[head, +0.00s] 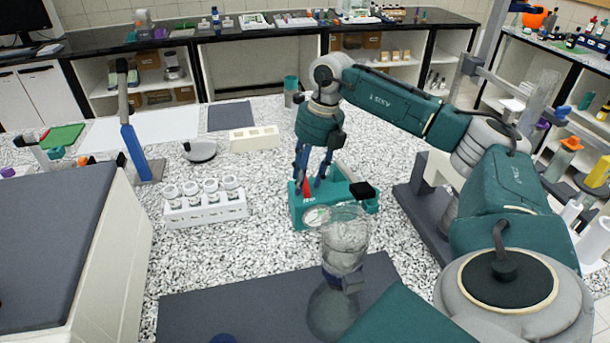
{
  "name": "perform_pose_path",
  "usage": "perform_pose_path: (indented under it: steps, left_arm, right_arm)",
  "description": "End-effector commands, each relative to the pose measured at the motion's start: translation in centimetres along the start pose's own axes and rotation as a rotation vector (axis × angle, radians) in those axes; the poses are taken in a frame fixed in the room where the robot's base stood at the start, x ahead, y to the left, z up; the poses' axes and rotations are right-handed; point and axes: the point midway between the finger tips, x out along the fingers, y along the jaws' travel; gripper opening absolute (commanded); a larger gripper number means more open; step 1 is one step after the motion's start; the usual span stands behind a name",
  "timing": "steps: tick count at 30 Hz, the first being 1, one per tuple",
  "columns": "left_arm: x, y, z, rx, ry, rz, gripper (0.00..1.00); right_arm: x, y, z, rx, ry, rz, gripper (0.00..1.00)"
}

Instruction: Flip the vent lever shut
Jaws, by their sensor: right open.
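A teal device (334,207) with a round gauge stands on the speckled counter at the middle. A small red lever (307,186), which looks like the vent lever, stands up from its left part, tilted slightly. My right gripper (308,182) points down over that part from behind. Its blue fingers are open, apart on either side of the red lever in this view. I cannot tell whether a finger touches it. A black knob or handle (362,190) sits at the device's right end. My left gripper is not in view.
A clear vessel (345,240) stands in front of the device near a dark mat (190,312). A white rack (206,210) of capped jars is left of the device. A cream block (254,139) and a blue stand (134,150) are farther back.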

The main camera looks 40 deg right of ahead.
Motion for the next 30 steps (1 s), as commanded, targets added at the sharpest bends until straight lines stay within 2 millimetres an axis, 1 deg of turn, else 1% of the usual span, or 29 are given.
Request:
perform_pose_path:
  steps: [7, 8, 9, 11, 12, 14, 18, 25, 30]
  left_arm:
    - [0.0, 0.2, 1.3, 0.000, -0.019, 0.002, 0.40]
    - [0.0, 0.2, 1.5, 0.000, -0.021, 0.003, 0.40]
    - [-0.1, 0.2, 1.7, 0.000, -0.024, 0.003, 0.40]
    - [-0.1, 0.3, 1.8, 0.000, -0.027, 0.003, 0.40]
    - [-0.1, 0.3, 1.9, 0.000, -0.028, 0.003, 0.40]
    - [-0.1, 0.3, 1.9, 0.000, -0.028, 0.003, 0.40]
    - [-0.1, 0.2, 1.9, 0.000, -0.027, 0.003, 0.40]
    - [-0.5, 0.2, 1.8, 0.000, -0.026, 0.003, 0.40]
    - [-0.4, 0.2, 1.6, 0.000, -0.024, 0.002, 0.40]
  right_arm:
    - [0.1, 0.0, 0.0, -0.001, -0.001, 0.000, 0.41]
    - [0.1, 0.0, 0.0, -0.001, 0.000, 0.000, 0.39]
    - [0.1, 0.0, 0.0, -0.001, 0.000, 0.000, 0.31]
    - [0.1, 0.0, 0.0, -0.001, 0.000, 0.000, 0.19]
    - [0.1, 0.0, 0.0, -0.001, 0.000, 0.000, 0.11]
    - [0.1, 0.0, 0.0, -0.001, 0.000, 0.000, 0.00]
    - [0.1, 0.0, 0.0, -0.006, 0.001, 0.000, 0.00]
    - [0.0, -0.1, 0.0, -0.116, 0.024, 0.000, 0.00]
    - [0.1, -0.2, 0.0, -0.132, 0.026, 0.000, 0.00]
